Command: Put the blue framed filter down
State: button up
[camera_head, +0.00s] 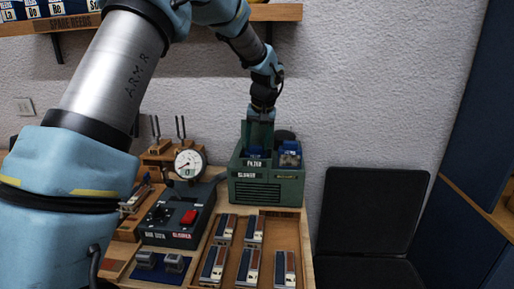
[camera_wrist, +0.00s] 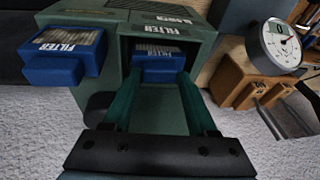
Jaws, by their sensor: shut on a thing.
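My gripper (camera_wrist: 158,74) reaches down to the green blower box (camera_head: 266,190) with its two teal fingers shut on a blue framed filter (camera_wrist: 158,62). The held filter sits at the mouth of one bay of the box, its FILTER label and pale mesh showing. In the head view the held filter (camera_head: 254,155) is at the left bay, below my gripper (camera_head: 259,140). A second blue framed filter (camera_wrist: 65,55) is beside it, at the other bay; it also shows in the head view (camera_head: 290,154). How deep the held filter sits is hidden.
A round gauge (camera_head: 188,163) and a dark control unit (camera_head: 183,215) with a red button stand left of the box. A wooden tray (camera_head: 265,230) with several blocks lies in front. A black chair (camera_head: 368,215) is at the right. The wall is close behind.

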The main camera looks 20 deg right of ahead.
jog(key=shift+f, duration=1.4)
jog(key=o, duration=1.1)
jog(key=shift+o, duration=0.2)
jog(key=b+v, duration=0.3)
jog(key=v, duration=0.9)
jog(key=s+a+f+n+g, duration=0.1)
jog(key=a+f, duration=0.2)
jog(key=a, duration=0.7)
jog(key=a+f, duration=0.3)
jog(key=a, duration=0.6)
jog(key=s+a+f+n, duration=0.1)
jog(key=s+a+f, duration=0.3)
jog(key=a, duration=0.5)
jog(key=s+a+f+n, duration=0.2)
jog(key=s+a+f, duration=0.2)
jog(key=s+a, duration=0.5)
jog(key=shift+a+g, duration=0.2)
jog(key=shift+g, duration=0.1)
jog(key=shift+s, duration=0.15)
